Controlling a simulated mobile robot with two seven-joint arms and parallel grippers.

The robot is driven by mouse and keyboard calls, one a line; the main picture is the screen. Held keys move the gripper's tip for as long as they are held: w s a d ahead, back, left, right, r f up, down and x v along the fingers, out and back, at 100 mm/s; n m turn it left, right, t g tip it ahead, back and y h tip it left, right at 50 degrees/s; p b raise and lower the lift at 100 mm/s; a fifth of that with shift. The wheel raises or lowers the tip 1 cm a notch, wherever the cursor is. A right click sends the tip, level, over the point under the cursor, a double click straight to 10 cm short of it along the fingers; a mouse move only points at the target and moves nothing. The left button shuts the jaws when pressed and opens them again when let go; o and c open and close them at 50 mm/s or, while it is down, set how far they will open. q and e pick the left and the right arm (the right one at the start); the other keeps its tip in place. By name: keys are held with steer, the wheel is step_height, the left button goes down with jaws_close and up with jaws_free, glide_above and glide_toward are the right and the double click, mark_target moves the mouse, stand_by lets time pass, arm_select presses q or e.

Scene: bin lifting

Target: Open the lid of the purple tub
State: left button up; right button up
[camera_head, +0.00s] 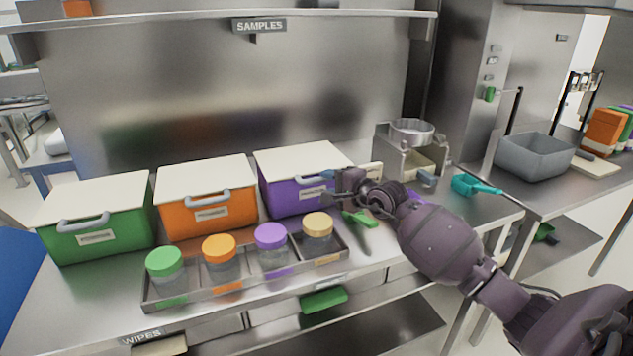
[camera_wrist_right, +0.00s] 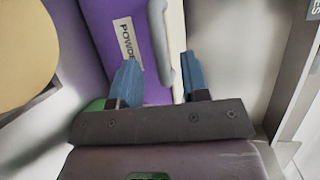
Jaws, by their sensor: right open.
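The purple tub (camera_head: 284,198) stands on the steel bench with its cream lid (camera_head: 300,159) lying closed on top. In the right wrist view my gripper (camera_wrist_right: 159,72) is open, one blue finger over the purple front (camera_wrist_right: 105,30) and label, the other past the lid edge. The grey handle (camera_wrist_right: 162,42) lies between the finger lines; I see no contact. My left gripper is not in view.
Orange (camera_head: 178,217) and green (camera_head: 85,238) lidded tubs stand to the left. A tray (camera_head: 160,297) of jars with coloured caps sits in front. A green-handled tool (camera_head: 360,219) lies under my right wrist. A metal sieve device (camera_head: 408,150) stands to the right.

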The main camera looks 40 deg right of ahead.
mark_target(320, 181)
steer(key=shift+b+x, duration=0.3)
steer(key=shift+x, duration=2.05)
jaws_close()
